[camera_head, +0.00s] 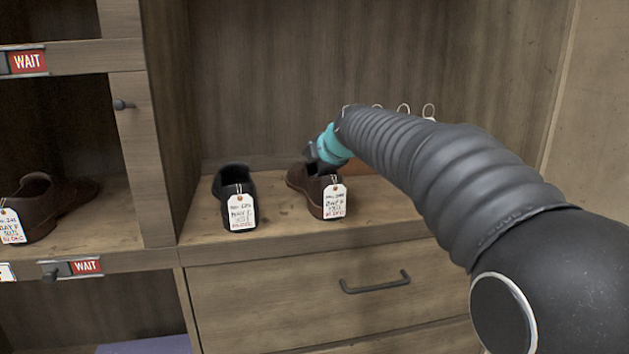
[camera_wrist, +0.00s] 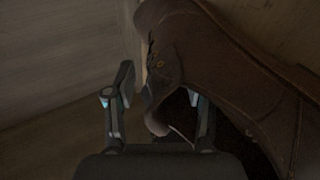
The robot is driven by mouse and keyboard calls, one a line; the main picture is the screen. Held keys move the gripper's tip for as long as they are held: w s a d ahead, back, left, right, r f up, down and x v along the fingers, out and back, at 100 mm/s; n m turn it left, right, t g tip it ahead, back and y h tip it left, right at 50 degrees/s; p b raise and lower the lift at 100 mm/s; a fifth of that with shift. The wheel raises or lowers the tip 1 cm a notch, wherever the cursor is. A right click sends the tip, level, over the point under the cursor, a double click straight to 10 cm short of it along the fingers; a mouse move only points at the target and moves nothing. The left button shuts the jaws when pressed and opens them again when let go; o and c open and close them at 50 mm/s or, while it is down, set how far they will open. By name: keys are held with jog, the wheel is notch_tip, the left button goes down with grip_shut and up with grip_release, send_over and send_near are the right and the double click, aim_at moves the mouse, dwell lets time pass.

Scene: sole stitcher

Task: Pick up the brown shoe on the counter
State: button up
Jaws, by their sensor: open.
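The brown shoe (camera_head: 318,192) stands on the wooden counter (camera_head: 390,210), with a white paper tag (camera_head: 334,201) hanging at its near end. My gripper (camera_head: 313,155) is at the shoe's top, and the arm hides part of the view there. In the wrist view the brown shoe (camera_wrist: 235,75) fills the right side. My gripper (camera_wrist: 160,105) is open there, its two fingers apart, with part of the shoe's edge showing between them. The right finger overlaps the shoe in the picture; I cannot tell whether it touches.
A black shoe (camera_head: 237,188) with a tag stands left of the brown shoe on the counter. Another brown shoe (camera_head: 45,205) sits in the left cubby. A drawer with a dark handle (camera_head: 375,283) is below. The counter's front right is clear.

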grip_shut()
dwell(0.3)
